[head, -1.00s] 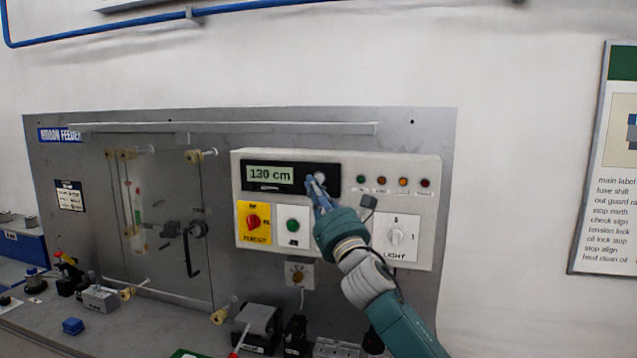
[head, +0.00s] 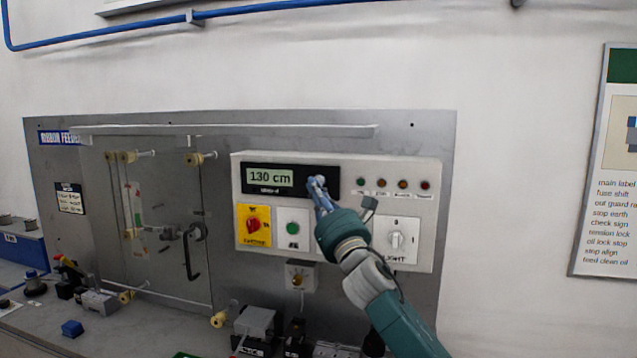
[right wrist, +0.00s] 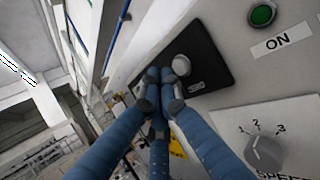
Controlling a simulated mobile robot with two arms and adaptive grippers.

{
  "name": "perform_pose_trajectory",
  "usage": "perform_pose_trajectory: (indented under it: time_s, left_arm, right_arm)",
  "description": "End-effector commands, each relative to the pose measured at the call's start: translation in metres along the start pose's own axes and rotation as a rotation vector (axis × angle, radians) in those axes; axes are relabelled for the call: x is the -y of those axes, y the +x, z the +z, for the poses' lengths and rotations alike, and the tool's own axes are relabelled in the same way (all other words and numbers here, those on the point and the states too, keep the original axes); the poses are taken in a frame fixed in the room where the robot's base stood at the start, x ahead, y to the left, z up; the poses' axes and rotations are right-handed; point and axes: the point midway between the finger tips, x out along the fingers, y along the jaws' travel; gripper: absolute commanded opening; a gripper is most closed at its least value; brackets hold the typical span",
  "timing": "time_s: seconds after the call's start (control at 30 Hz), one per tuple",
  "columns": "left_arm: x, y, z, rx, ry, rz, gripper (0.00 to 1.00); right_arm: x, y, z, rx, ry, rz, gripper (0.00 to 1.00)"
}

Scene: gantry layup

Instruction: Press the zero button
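The round pale zero button (right wrist: 182,65) sits on the black display panel (head: 261,190) of the white control box. The display (head: 270,177) reads 130 cm. In the head view my right gripper (head: 316,186) is at the right end of this panel and partly covers the button. In the right wrist view its blue fingers (right wrist: 162,76) are drawn together with nothing between them. Their tips are right beside the button; I cannot tell whether they touch it. The small white label by the button is too blurred to read. My left gripper is not in view.
Clear guard panels with a black handle (head: 190,255) stand to the left.

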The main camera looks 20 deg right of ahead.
Motion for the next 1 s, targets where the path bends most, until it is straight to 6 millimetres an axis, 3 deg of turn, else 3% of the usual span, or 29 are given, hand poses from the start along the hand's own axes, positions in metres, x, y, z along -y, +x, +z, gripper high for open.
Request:
perform_pose_trajectory:
  time_s: [1.0]
  left_arm:
    - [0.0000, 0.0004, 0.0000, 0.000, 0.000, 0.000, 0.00]
  right_arm:
    - [0.0054, 0.0058, -0.0024, -0.001, 0.000, 0.000, 0.00]
